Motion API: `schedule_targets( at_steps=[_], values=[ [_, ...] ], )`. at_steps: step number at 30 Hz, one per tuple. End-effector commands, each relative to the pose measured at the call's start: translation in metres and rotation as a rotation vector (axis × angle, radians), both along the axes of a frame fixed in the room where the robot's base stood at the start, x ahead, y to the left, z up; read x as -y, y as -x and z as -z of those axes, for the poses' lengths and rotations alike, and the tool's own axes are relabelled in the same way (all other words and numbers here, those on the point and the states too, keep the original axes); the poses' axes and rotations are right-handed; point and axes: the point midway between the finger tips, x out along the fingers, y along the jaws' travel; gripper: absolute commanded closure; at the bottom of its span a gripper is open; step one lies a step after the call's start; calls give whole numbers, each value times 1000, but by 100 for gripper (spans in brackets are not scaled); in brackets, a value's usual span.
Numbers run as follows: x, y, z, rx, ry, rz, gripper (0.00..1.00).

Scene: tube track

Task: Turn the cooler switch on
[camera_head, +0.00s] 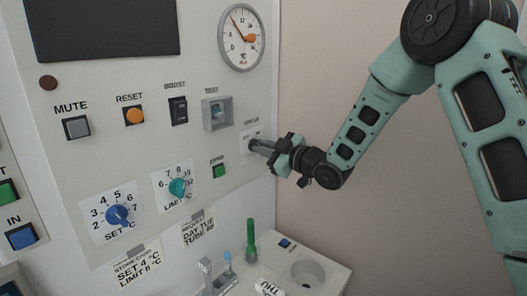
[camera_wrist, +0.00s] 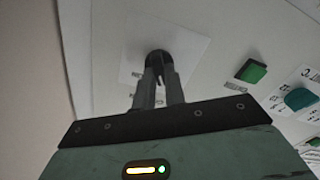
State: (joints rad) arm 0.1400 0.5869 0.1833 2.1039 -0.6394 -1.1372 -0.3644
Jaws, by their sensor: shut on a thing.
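The cooler switch (camera_wrist: 157,57) is a dark round knob on a white label plate in the wrist view. In the head view it sits at the panel's right edge, under a small blurred label, and is mostly hidden by my fingers. My gripper (camera_head: 256,146) reaches it from the right in the head view. Its two grey fingers (camera_wrist: 159,80) are shut on the knob, one on each side. The print on the plate is too blurred to read, so I cannot tell the switch's position.
A green button (camera_head: 219,171) is left of my gripper, with a teal limit dial (camera_head: 178,188) and a blue set dial (camera_head: 117,215) further left. The test switch (camera_head: 217,113) is above left, below a gauge (camera_head: 241,38).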

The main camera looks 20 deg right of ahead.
Motion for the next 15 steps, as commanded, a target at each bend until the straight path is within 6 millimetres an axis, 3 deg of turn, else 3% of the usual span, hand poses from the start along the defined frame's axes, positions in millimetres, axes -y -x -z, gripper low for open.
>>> schedule_targets(
  at_steps=[15],
  values=[
    [3,-1,1,-265,-393,1,100]
  ],
)
